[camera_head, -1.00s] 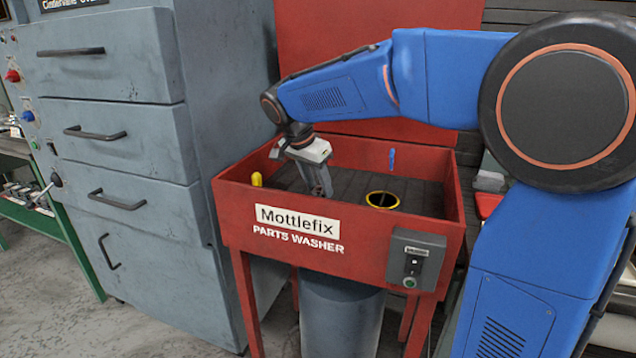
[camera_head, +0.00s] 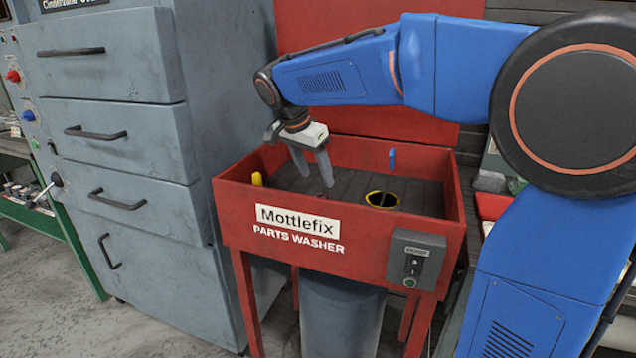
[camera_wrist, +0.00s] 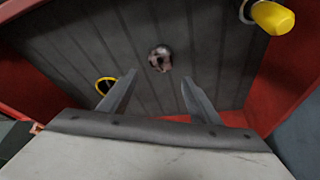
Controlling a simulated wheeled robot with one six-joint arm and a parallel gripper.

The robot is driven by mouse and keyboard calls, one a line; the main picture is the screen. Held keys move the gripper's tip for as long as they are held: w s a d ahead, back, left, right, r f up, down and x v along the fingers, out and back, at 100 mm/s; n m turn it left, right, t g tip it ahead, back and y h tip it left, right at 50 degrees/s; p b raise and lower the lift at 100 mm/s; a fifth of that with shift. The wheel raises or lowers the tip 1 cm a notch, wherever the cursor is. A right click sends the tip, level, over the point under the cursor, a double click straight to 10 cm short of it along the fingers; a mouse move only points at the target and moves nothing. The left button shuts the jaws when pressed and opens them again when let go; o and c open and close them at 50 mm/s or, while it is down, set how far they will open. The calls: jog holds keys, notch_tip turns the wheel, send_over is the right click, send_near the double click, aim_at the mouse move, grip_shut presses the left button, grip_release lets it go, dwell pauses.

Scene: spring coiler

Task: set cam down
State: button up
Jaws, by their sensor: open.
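The cam (camera_wrist: 160,58) is a small greyish, mottled piece lying on the dark slatted floor of the parts washer (camera_head: 340,240). In the wrist view it sits just beyond and between the fingertips, apart from both. My gripper (camera_wrist: 158,82) is open and empty, pointing down at the floor. In the head view my gripper (camera_head: 316,178) hangs over the left half of the red basin, its two fingers spread.
A yellow-rimmed round opening (camera_head: 382,200) is in the washer floor, right of my gripper. A yellow nozzle (camera_head: 257,179) stands at the basin's left side, and a blue piece (camera_head: 391,158) at its back wall. A tall grey cabinet (camera_head: 130,150) stands close on the left.

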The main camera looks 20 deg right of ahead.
jog(key=v, duration=0.8)
jog(key=shift+r, duration=0.25)
jog(key=shift+s+a, duration=0.1)
